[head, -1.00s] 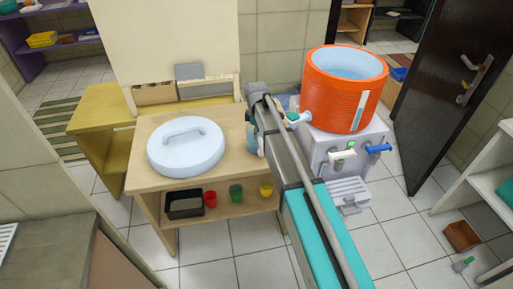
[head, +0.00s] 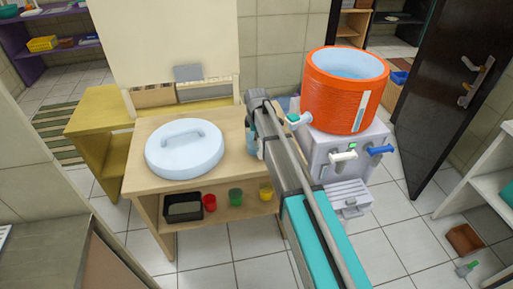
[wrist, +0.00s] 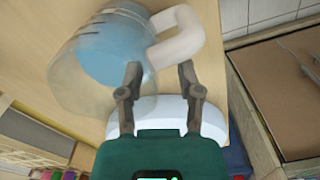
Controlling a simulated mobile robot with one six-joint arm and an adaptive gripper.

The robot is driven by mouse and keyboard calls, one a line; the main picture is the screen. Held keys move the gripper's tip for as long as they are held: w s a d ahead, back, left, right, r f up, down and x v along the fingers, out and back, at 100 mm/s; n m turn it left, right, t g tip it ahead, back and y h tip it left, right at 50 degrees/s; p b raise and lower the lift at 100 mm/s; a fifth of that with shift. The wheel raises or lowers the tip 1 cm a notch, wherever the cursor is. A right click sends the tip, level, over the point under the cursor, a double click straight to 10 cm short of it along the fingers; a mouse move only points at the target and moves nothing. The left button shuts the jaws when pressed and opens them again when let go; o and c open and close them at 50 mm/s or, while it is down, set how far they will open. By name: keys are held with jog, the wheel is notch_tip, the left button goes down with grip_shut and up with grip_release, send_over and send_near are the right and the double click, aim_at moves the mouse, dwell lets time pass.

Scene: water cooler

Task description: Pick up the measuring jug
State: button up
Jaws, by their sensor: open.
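The measuring jug (wrist: 105,55) is clear with a bluish inside and a thick white handle. In the wrist view it is at the upper left on a light wooden top, with its handle pointing right. My gripper (wrist: 160,70) is open, its fingers pointing at the handle. The near part of the handle lies just beyond and between the fingertips; whether they touch is unclear. In the head view only a small bluish part of the jug (head: 252,146) shows beside my arm, which hides the rest and my gripper.
A large pale round lid (head: 184,148) lies on the wooden table (head: 150,185). The orange cooler (head: 345,90) stands on a grey dispenser (head: 350,150) to the right. Small cups and a black tray (head: 182,208) sit on the shelf below. A dark door (head: 440,95) stands open at right.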

aim_at(256, 156)
jog(key=shift+w+f+b, duration=0.1)
jog(key=shift+f+b, duration=1.6)
jog(key=shift+f, duration=0.25)
grip_shut()
